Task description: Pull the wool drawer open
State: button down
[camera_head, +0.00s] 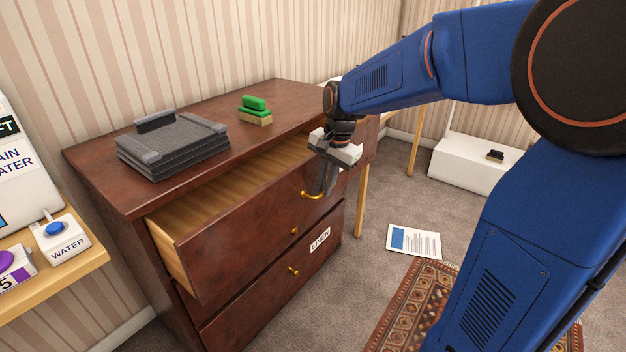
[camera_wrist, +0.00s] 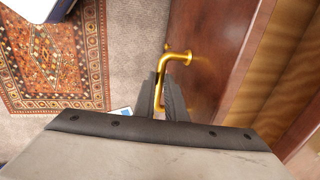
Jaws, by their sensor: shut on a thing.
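The dark wooden dresser (camera_head: 130,191) stands against the striped wall in the head view. Its upper drawer (camera_head: 222,241) is pulled part way out, and the part of its inside that shows looks empty. The brass handle (camera_head: 312,196) sits on the right part of that drawer's front. My gripper (camera_head: 322,190) is shut on this handle, which also shows between the fingers in the wrist view (camera_wrist: 178,57). The lower drawer with the LINEN label (camera_head: 320,239) is closed. No wool label is visible; my arm and gripper cover part of the upper front.
A grey stacked tray (camera_head: 172,150) and a green-topped brush-like block (camera_head: 255,110) stand on the dresser top. A shelf with a WATER button box (camera_head: 62,241) is at left. A paper sheet (camera_head: 413,242) and patterned rug (camera_head: 408,310) lie on the floor.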

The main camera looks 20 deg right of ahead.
jog(key=s+d, duration=0.9)
jog(key=s, duration=0.4)
jog(key=shift+s+d, duration=0.15)
jog(key=shift+d, duration=0.2)
jog(key=c, duration=1.8)
grip_release()
jog(key=shift+r, duration=0.1)
jog(key=s+r, duration=0.1)
jog(key=r, duration=0.4)
jog(key=d+r, duration=0.1)
jog(key=r, duration=0.5)
jog(key=s+d+r, duration=0.1)
jog(key=r, duration=0.5)
jog(key=shift+s, duration=0.35)
jog(key=shift+f, duration=0.1)
